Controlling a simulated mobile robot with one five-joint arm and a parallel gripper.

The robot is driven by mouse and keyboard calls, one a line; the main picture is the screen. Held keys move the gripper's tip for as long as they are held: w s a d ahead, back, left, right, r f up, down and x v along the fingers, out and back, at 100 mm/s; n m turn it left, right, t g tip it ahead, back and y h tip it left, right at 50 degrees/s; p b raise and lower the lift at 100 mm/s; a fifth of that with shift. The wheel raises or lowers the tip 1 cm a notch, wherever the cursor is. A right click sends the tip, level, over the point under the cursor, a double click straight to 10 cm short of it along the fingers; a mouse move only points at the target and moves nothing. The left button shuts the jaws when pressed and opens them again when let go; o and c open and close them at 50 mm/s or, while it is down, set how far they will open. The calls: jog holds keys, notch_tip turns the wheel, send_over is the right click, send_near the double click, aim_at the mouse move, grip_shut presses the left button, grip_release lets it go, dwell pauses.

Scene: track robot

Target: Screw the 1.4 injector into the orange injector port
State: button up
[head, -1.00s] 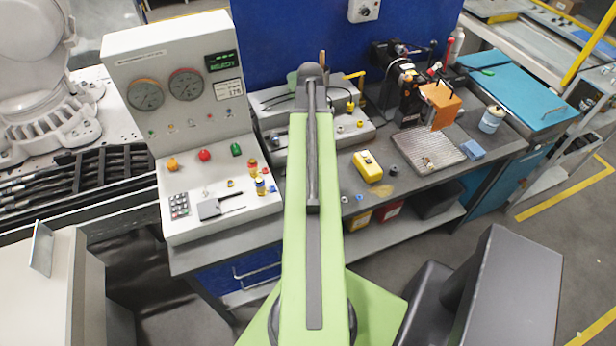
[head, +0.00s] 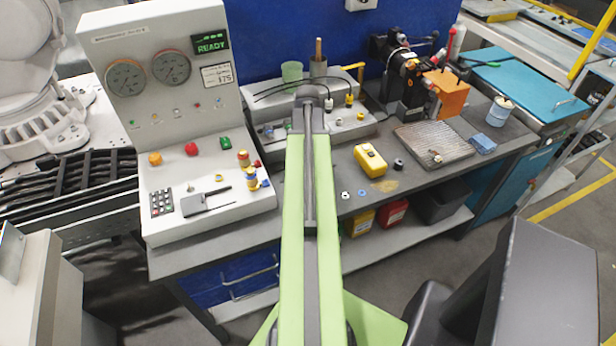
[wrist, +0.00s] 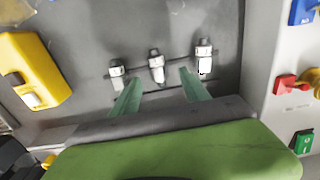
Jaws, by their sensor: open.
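In the wrist view my gripper (wrist: 159,77) is open, its two green fingers pointing at a grey surface. Three small grey-and-white injector-like parts stand there in a row: a left one (wrist: 117,70), a middle one (wrist: 156,66) and a right one (wrist: 204,57). The middle one appears between the fingertips, with nothing gripped. I cannot read any size marks, so I cannot tell which is the 1.4 injector. In the head view an orange block (head: 448,94) sits on a black machine at the back right; no port opening is clear. My arm hides the fingers there.
A console (head: 165,115) with gauges and a green READY display stands left. A yellow device (head: 370,160) lies on the bench and shows in the wrist view (wrist: 34,68). A ribbed metal tray (head: 432,147) and a white-topped jar (head: 500,110) are to the right.

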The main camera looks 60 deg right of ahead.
notch_tip(320, 180, down, 3)
jog(key=shift+b, duration=0.75)
jog(key=shift+r, duration=0.2)
grip_shut()
jog(key=shift+r+p, duration=0.15)
jog(key=shift+p, duration=0.15)
